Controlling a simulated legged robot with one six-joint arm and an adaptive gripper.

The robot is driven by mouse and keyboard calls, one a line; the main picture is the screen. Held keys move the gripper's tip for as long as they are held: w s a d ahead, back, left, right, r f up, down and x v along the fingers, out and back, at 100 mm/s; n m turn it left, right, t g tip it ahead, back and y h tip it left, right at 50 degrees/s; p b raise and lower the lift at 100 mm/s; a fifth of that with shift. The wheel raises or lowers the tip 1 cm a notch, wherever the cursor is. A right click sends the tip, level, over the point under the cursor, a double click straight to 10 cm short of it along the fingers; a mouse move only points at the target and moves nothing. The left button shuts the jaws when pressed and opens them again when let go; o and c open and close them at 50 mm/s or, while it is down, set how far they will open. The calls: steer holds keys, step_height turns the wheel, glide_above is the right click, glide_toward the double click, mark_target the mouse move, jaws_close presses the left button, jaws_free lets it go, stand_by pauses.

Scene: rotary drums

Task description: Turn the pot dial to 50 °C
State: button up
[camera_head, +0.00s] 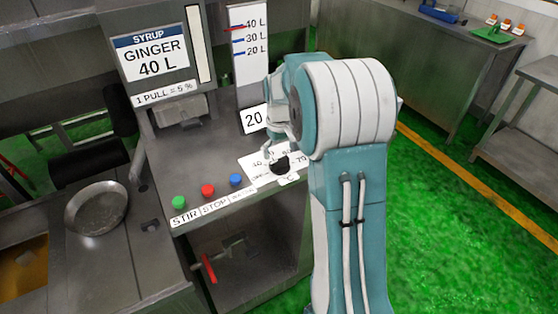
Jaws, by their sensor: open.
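The pot dial (281,165) is a black knob on a white scale plate (255,161) on the top of the steel console, right of the coloured buttons. Part of the scale is covered by my arm and gripper, and the number the dial points to cannot be read. A "20" card (254,118) stands behind it, partly hidden. My gripper (273,150) is just above and behind the dial, mostly hidden by my arm, with a grey finger showing at its left. It is open; whether it touches the dial cannot be told.
Green (179,202), red (208,190) and blue (236,180) buttons sit left of the dial, above STIR and STOP labels. A red-handled valve (209,268) is below. A syrup sign (151,55) and level gauge (249,45) rise behind. A round pan (96,207) lies left.

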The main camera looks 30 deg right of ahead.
mark_target(279, 160)
steer(key=shift+a+f, duration=0.1)
steer(key=shift+f, duration=1.8)
steer(key=c, duration=0.8)
